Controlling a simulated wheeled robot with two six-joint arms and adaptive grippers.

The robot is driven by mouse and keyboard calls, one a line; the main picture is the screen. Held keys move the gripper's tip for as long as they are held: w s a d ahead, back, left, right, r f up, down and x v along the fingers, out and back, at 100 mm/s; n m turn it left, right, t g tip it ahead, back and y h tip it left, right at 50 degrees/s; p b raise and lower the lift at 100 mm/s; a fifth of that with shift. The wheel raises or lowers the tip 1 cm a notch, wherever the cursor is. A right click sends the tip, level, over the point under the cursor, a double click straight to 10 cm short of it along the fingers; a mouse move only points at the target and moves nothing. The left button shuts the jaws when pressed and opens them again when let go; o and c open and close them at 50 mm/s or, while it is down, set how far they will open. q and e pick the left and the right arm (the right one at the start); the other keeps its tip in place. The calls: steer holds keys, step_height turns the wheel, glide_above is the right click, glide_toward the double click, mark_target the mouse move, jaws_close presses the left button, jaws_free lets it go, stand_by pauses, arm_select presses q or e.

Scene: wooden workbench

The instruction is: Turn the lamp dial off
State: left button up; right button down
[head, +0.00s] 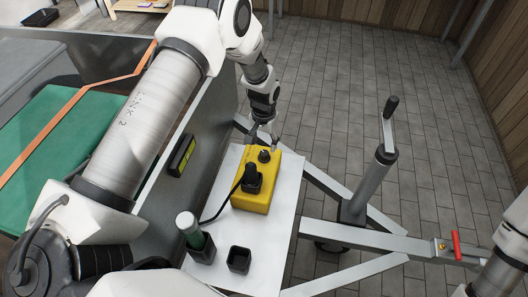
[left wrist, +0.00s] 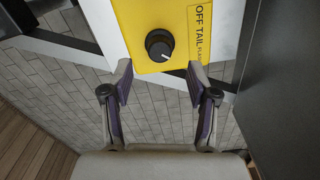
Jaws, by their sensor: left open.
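The lamp dial is a round black knob (left wrist: 159,45) with a white pointer line, set on a yellow box (head: 250,196). In the left wrist view the pointer slants down to the right, and a label beside the dial reads "OFF TAIL", its last part unclear. The dial (head: 264,156) also shows in the head view, near the box's far end. My left gripper (left wrist: 157,88) is open and empty, its fingers apart on either side just short of the dial. In the head view its fingers (head: 264,137) are at the box's far edge. My right gripper is not in view.
A black plug with a cable (head: 252,179) sits on the box. A metal crank post (head: 368,170) stands to the right.

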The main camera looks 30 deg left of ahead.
mark_target(264, 152)
arm_select(q)
steer(key=f, duration=0.5)
steer(key=shift+w+f, duration=0.15)
steer(key=shift+w, duration=0.05)
jaws_close()
